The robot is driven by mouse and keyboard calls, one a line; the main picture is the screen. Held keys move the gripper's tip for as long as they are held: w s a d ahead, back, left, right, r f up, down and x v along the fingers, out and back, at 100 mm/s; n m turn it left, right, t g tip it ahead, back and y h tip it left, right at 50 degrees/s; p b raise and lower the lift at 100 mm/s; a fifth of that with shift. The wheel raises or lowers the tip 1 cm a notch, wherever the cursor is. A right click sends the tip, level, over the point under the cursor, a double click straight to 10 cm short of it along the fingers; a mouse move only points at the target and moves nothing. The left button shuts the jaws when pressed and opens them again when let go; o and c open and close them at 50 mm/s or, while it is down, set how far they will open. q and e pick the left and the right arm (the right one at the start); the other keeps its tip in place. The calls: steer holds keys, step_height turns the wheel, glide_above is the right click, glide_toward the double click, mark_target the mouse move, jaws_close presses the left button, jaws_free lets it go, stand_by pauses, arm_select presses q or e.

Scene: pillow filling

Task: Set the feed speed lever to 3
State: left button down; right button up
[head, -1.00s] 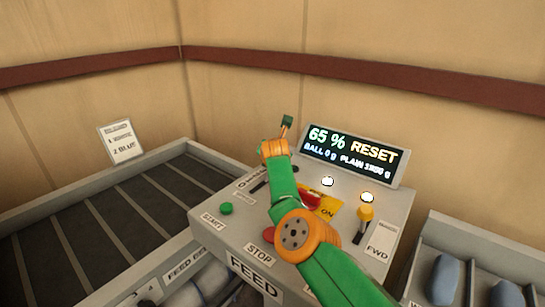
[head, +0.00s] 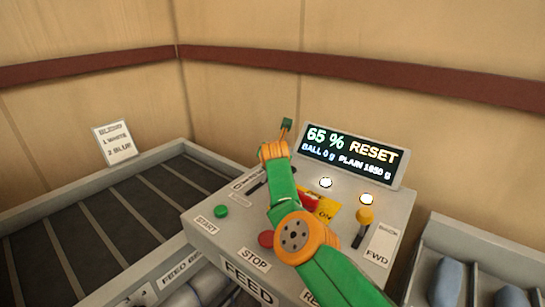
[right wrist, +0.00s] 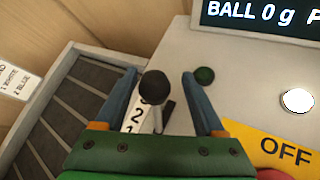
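The feed speed lever shows in the right wrist view as a round black knob (right wrist: 153,86) above a dark slot. A white scale strip (right wrist: 138,118) beside it shows a 2 and part of a 1; the 3 cannot be read. My right gripper (right wrist: 160,74) is open, with its two blue fingers on either side of the knob and gaps visible. The knob is nearer the left finger. In the head view my right arm reaches over the control panel (head: 225,240) and hides the lever's knob; part of a dark slot (head: 257,187) shows beside it. My left gripper is not in view.
A lit display (head: 350,157) stands at the panel's back. The panel also carries a green START button (head: 221,211), a red STOP button (head: 266,239) and a yellow-knobbed lever (head: 364,217). A dark conveyor (head: 90,225) lies left, a grey bin (head: 470,235) right.

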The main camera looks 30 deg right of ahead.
steer(key=shift+s+a+r, duration=0.1)
steer(key=shift+a+r, duration=0.1)
steer(key=shift+r, duration=0.05)
steer(key=shift+s+a+r+b, duration=0.3)
steer(key=shift+s+b, duration=0.15)
steer(key=shift+b, duration=0.2)
steer(key=b+v, duration=0.2)
steer(key=v, duration=0.3)
steer(key=shift+s+b, duration=0.25)
steer(key=shift+b, duration=0.1)
steer(key=shift+d, duration=0.1)
steer(key=shift+r, duration=0.1)
